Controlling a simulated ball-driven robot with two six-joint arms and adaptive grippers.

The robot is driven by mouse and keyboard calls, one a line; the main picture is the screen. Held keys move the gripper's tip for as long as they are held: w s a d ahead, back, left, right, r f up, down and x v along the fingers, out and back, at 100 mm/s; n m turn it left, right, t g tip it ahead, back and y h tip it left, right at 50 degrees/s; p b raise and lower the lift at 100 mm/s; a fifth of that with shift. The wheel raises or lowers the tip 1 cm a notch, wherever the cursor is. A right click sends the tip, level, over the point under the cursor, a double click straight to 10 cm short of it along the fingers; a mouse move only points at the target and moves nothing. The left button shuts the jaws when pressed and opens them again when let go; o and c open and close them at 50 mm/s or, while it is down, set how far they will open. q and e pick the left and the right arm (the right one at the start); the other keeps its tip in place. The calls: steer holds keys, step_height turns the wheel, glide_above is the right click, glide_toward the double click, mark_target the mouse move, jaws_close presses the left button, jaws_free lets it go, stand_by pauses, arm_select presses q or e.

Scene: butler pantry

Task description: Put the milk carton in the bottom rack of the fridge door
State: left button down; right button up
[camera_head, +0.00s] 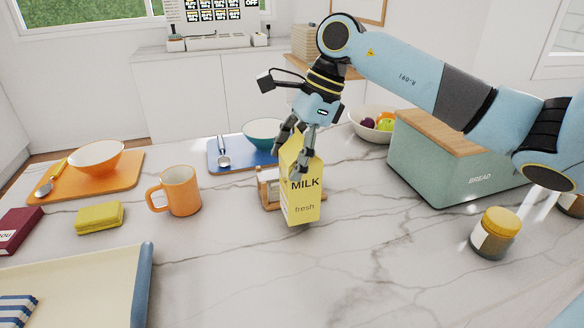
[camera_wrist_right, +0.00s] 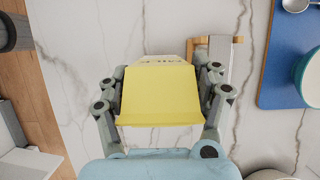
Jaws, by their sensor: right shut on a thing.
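The yellow milk carton (camera_head: 303,192) is upright, labelled MILK fresh, over the marble counter in the head view. My right gripper (camera_head: 298,148) comes down from above and is shut on the carton's upper part. In the right wrist view the carton (camera_wrist_right: 160,100) fills the space between the two fingers of the right gripper (camera_wrist_right: 162,95). I cannot tell for sure whether the carton's base touches the counter. My left gripper is not in view. No fridge or door rack shows in either view.
A wooden holder (camera_head: 267,188) stands just behind the carton. A green bread box (camera_head: 430,165) and a jar (camera_head: 494,233) are at the right. An orange mug (camera_head: 176,191), a yellow sponge (camera_head: 99,218) and a tray (camera_head: 146,285) are at the left. The front middle counter is clear.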

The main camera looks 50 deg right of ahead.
mark_target(283, 192)
steer(key=shift+f+p, duration=0.3)
steer(key=shift+f, duration=1.15)
steer(key=shift+f, duration=0.1)
steer(key=o, duration=1.7)
steer(key=shift+o, duration=0.2)
